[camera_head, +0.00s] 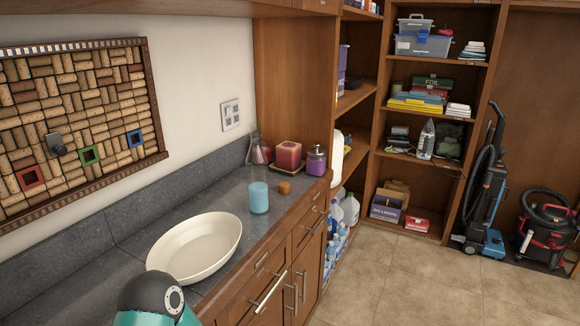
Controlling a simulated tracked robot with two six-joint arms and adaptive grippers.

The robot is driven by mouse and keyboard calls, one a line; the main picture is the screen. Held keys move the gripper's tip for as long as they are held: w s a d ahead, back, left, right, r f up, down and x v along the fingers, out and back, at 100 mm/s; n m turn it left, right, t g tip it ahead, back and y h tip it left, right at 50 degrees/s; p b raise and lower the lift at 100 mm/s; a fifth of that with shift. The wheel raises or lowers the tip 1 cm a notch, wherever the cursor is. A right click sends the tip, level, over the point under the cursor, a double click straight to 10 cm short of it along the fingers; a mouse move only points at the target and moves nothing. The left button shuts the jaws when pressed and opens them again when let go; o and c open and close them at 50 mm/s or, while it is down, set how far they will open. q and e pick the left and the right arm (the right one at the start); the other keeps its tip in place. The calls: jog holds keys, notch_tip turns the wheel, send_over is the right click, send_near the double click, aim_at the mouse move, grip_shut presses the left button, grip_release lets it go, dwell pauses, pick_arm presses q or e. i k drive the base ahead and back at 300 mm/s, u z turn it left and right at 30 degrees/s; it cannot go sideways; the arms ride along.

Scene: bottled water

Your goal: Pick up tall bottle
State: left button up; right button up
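Several clear plastic bottles with blue labels (332,258) stand low at the open end of the counter, partly hidden by the cabinet corner. A larger clear jug (350,208) stands just above and right of them. A whitish container (337,157) shows on a higher level, partly hidden by the counter's end. I cannot tell which of these is the tall bottle. Neither of my grippers is in view; only a rounded dark and teal part of my arm shows at the bottom edge, left of centre.
The grey counter (95,265) carries a cream bowl (197,248), a blue cup (259,197), a red candle (288,154) and a purple jar (316,160). A blue upright vacuum (486,200) and a red-black vacuum (545,228) stand right. The tiled floor (425,285) is clear.

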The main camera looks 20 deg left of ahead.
aim_at(256, 172)
jog(key=z, duration=0.1)
jog(key=i, duration=1.1)
jog(key=z, duration=0.1)
